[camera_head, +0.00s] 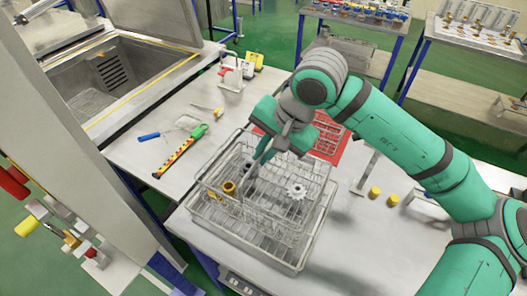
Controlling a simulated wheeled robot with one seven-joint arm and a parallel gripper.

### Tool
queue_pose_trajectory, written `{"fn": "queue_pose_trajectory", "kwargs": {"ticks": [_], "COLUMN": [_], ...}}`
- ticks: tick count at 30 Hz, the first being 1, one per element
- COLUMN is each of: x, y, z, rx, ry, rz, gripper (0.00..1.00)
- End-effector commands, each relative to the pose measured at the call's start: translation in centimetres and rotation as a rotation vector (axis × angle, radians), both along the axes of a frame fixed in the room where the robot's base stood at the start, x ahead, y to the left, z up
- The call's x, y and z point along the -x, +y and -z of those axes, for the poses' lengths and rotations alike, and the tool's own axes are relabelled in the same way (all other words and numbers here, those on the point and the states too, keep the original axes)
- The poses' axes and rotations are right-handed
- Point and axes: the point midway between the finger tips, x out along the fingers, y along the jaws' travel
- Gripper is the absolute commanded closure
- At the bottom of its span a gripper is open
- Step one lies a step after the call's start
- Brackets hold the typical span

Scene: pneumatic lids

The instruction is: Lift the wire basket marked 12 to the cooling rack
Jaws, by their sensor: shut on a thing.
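A wire basket (313,205) holds a white gear and yellow-brown ring-shaped parts. No number can be read on it. My green and grey gripper (254,172) reaches into the basket from above and is shut on part of its wire, perhaps a handle; the exact grip is small and partly hidden. A wider, flat wire rack (205,226) lies under the basket on the grey table. I cannot tell whether the basket rests on it or hangs just above it.
A striped tool (180,152) and a blue-handled brush (150,136) lie left. Two yellow cylinders (375,193) stand right. An open metal tank (125,75) is at upper left.

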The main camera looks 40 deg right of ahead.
Motion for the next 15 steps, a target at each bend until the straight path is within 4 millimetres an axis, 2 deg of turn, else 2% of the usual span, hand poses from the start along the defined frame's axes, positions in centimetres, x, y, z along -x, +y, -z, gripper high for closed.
{"fn": "queue_pose_trajectory", "kwargs": {"ticks": [1, 14, 15], "x": [0.37, 0.41, 0.41], "y": [0.0, -0.01, -0.01], "z": [0.63, 0.65, 0.65], "rx": [-0.001, -0.002, -0.002], "ry": [0.019, 0.019, 0.019], "rz": [-0.002, -0.001, -0.001], "gripper": [1.0, 1.0, 0.88]}}
